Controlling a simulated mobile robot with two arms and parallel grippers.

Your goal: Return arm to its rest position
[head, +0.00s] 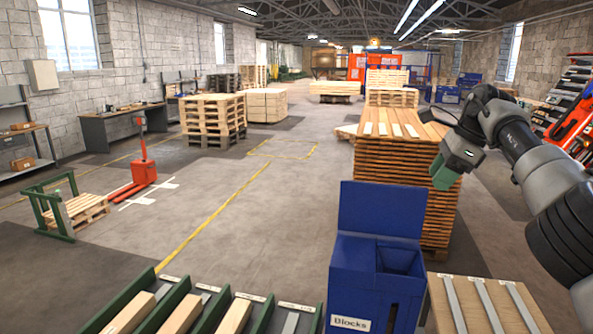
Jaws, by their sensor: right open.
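My right gripper (441,178) hangs at the end of my right arm, which comes in from the right edge. It is green-tipped, points down and left, and is open with nothing seen in it. It is in the air above and behind the blue blocks bin (373,215), in front of the tall stack of wooden slats (405,178) in the picture. My left gripper does not show.
A red pallet jack (143,172) and pallet stacks (213,118) stand farther back.

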